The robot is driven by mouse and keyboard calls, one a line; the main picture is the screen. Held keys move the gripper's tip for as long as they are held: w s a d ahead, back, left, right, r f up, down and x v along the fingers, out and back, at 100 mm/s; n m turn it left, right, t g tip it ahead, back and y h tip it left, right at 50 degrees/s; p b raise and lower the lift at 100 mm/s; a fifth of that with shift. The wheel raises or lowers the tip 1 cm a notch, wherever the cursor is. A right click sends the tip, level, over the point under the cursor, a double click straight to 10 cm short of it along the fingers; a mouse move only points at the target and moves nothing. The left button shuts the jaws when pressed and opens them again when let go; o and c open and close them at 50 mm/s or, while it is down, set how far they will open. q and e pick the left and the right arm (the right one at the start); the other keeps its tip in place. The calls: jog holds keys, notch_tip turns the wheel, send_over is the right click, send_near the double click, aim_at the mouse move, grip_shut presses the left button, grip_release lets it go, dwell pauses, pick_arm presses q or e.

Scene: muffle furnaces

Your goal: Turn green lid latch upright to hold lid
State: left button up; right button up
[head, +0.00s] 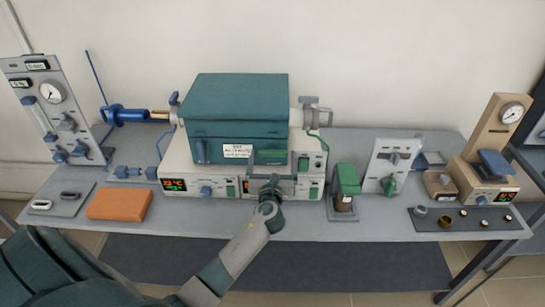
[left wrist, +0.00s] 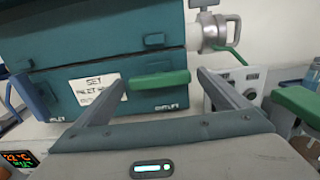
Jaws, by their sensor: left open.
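The furnace (head: 236,105) has a teal box body and a lid on top, which looks closed. The green lid latch (head: 270,157) is on the lower right of its front. In the left wrist view the latch (left wrist: 160,80) is a green bar lying about horizontal, with a small label under it. My left gripper (head: 273,177) is open in front of the latch. In the left wrist view its two fingers (left wrist: 156,88) point at the furnace front, one on each side of the bar, and appear not to touch it. My right gripper is not in view.
A blue handle (head: 201,152) is on the furnace's left front. The control base (head: 175,160) with a lit display is below. An orange block (head: 120,204) lies on the left, and a green-topped device (head: 347,178) stands on the right. The bench front (head: 375,229) is clear.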

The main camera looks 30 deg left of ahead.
pick_arm(q)
jog(key=c, duration=1.1)
jog(key=shift+o, duration=0.3)
jog(key=shift+n, duration=0.3)
jog(key=n+b, duration=0.1)
jog(key=n, duration=0.3)
jog(key=shift+b, duration=0.4)
jog(key=n+b, duration=0.1)
jog(key=n, duration=0.3)
jog(key=shift+n+b, duration=0.3)
jog(key=shift+b, duration=0.1)
jog(key=n+b, duration=0.2)
jog(key=n, duration=0.3)
jog(key=shift+f, duration=0.1)
jog(key=shift+n+b, duration=0.55)
jog(key=shift+n, duration=1.45)
